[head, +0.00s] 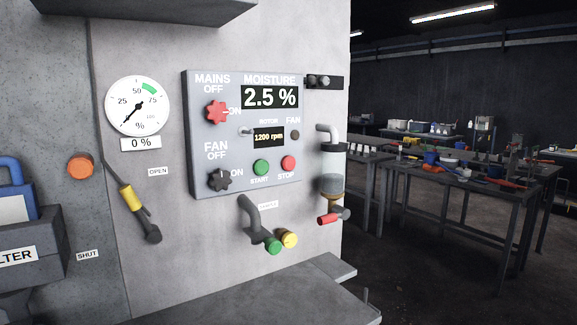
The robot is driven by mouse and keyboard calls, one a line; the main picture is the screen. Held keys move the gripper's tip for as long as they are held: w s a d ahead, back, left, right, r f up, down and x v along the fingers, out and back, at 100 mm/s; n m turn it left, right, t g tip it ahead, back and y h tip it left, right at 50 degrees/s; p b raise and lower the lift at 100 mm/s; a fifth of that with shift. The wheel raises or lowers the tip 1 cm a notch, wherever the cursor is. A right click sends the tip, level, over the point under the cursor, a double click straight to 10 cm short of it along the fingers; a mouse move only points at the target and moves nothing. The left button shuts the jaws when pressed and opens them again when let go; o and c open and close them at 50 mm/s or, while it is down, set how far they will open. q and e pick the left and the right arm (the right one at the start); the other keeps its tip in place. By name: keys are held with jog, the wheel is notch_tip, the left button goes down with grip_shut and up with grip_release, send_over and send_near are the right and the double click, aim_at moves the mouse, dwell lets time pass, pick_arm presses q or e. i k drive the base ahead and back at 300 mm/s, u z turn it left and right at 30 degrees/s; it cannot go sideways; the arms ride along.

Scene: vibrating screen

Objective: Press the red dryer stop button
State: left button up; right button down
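The red stop button (288,163) is a small round button at the lower right of the grey control panel (197,120), with the label STOP under it. The green start button (261,167) sits just to its left. The panel displays read 2.5 % moisture and 1200 rpm. A red mains knob (217,112) and a black fan knob (219,180) are on the panel's left side. Neither of my grippers shows in the head view.
Below the panel, a dark handle with a green end (273,246) and a yellow knob (289,239) stick out. A yellow lever (132,199) and a dial gauge (138,106) are to the left. A grey ledge (280,295) juts out below. Cluttered tables (465,180) stand at the right.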

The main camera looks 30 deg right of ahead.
aim_at(287, 162)
jog(key=k, duration=0.5)
jog(key=z, duration=1.95)
jog(key=i, duration=1.05)
jog(key=u, duration=2.05)
